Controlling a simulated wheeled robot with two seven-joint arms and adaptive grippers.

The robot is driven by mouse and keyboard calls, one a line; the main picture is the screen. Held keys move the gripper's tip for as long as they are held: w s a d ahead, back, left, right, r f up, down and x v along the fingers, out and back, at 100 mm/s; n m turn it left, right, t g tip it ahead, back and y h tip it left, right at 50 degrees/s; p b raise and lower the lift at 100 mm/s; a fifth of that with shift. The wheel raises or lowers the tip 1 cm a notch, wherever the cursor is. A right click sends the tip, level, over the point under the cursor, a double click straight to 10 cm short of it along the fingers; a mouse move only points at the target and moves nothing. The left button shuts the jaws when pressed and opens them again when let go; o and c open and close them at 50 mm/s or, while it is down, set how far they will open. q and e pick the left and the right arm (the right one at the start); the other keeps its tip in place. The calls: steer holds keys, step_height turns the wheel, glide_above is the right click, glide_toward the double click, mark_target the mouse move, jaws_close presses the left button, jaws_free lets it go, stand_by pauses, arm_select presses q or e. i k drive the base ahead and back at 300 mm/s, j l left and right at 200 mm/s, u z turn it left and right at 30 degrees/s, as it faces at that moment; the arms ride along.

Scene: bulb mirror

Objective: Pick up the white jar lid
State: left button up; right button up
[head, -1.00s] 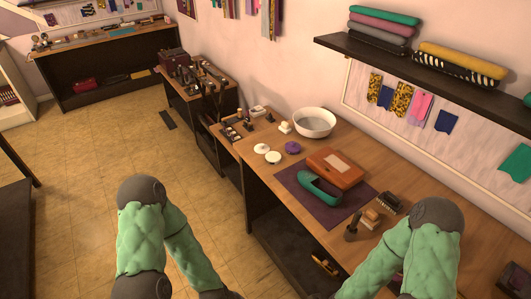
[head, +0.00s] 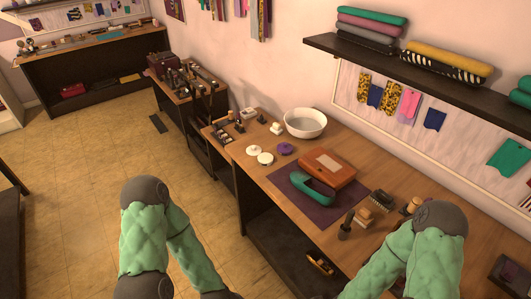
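Two small round white pieces lie close together on the wooden workbench (head: 388,165), left of a purple round piece (head: 285,148). One white piece (head: 253,150) is farther back and left, and the other (head: 265,159) is nearer me. Both look like lids, but they are too small to tell which is the jar lid. My green-sleeved left and right arms reach down at the bottom of the head view. Both grippers are out of the picture, and neither arm touches the white pieces.
A white bowl (head: 305,122) stands behind the lids. An orange-brown box (head: 328,170) and a green curved piece (head: 312,191) are on a purple mat (head: 318,212). Stamps and small blocks stand at the right. A dark shelf (head: 420,75) juts out above. Floor at left is free.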

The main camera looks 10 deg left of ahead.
mark_target(253, 150)
steer(key=i+j+z, duration=0.1)
steer(key=z, duration=0.35)
steer(key=j+z, duration=0.25)
steer(key=z, duration=0.2)
steer(key=j+z, duration=0.2)
steer(key=z, duration=0.2)
steer(key=j+z, duration=0.25)
steer(key=z, duration=0.2)
